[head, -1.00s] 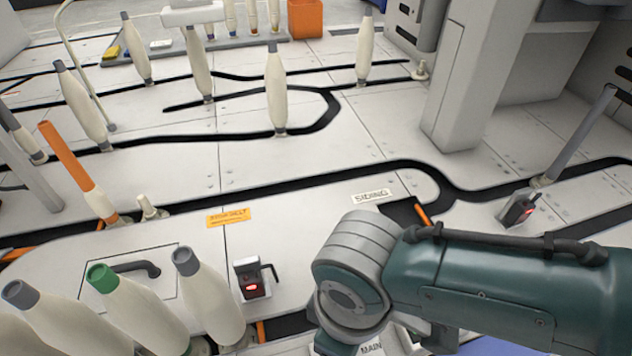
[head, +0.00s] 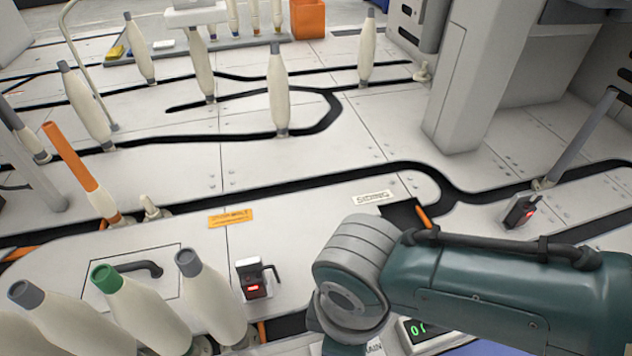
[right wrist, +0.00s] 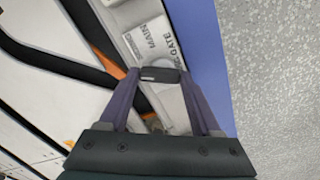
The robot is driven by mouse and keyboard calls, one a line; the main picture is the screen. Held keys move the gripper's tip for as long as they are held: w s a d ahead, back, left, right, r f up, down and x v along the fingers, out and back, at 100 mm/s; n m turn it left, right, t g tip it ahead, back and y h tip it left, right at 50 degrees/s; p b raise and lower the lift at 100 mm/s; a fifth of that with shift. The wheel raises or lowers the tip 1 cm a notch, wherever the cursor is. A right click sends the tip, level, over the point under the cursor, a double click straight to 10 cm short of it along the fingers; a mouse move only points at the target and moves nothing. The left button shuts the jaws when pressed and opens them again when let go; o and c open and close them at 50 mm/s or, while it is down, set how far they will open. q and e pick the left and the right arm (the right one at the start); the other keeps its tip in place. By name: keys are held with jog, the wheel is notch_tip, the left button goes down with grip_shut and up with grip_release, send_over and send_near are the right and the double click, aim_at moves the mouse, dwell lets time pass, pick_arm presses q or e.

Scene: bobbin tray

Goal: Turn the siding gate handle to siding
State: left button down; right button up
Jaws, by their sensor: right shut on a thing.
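In the right wrist view my right gripper (right wrist: 160,76) is shut on the dark gate handle (right wrist: 160,74), with a finger at each end of the short bar. Beyond the fingertips is a pale plate (right wrist: 145,30) with lettering that reads MAIN and GATE. Whether the handle points to main or siding cannot be told. In the head view my right arm hides the gripper and handle. A SIDING label (head: 372,198) lies on the deck by the black track. An orange bar (head: 425,217) stands at a dark opening in the track. My left gripper is out of view.
A box with a green display (head: 418,327) shows below my right arm. A small red-lit device (head: 253,280) stands left of the arm. Bobbins, one green-topped (head: 140,310), crowd the lower left. The deck's middle (head: 300,220) is fairly clear.

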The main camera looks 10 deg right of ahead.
jog(key=o, duration=1.4)
notch_tip(320, 180, up, 10)
jog(key=p, duration=0.7)
jog(key=shift+p, duration=0.4)
